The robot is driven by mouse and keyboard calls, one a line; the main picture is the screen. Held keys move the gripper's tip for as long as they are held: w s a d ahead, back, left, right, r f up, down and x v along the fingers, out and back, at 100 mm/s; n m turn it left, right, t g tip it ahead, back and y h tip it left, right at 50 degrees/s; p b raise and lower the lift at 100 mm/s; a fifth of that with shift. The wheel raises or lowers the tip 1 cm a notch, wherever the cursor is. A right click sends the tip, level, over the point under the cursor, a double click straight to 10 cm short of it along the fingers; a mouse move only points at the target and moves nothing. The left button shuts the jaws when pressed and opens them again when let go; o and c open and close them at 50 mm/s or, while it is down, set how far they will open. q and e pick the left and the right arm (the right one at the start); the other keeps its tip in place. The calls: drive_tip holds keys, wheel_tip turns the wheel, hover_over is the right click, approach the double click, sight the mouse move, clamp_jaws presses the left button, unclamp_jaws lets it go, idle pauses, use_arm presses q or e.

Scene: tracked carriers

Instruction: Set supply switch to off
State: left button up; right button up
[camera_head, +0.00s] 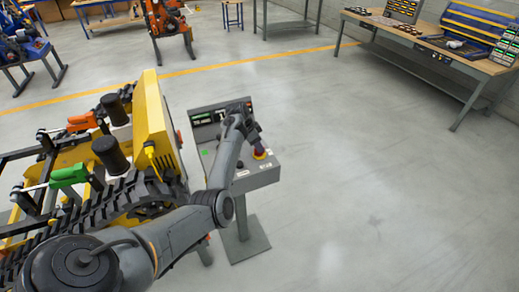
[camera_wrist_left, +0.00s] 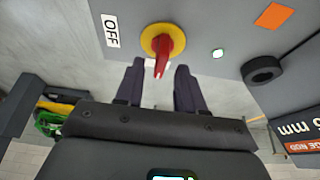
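The supply switch (camera_wrist_left: 162,42) is a red handle on a round yellow base, set in the grey panel of a pedestal console (camera_head: 262,180). In the left wrist view the handle points down toward my gripper, and a white OFF label (camera_wrist_left: 110,31) sits left of the switch. My left gripper (camera_wrist_left: 158,70) is open, its two dark fingers on either side of the handle's tip; I cannot tell whether they touch it. In the head view my left gripper (camera_head: 256,143) is over the panel, and the switch (camera_head: 260,154) shows just beside it. My right gripper is not in view.
A yellow tracked carrier (camera_head: 152,115) stands close to the console's left. The console has a small display (camera_head: 202,119), and a black knob (camera_wrist_left: 263,70) shows in the wrist view. A workbench (camera_head: 440,45) stands at the far right. The floor right of the console is clear.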

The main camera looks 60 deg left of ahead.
use_arm(q)
drive_tip(key=shift+x, duration=1.45)
drive_tip(key=shift+c, duration=0.4)
clamp_jaws()
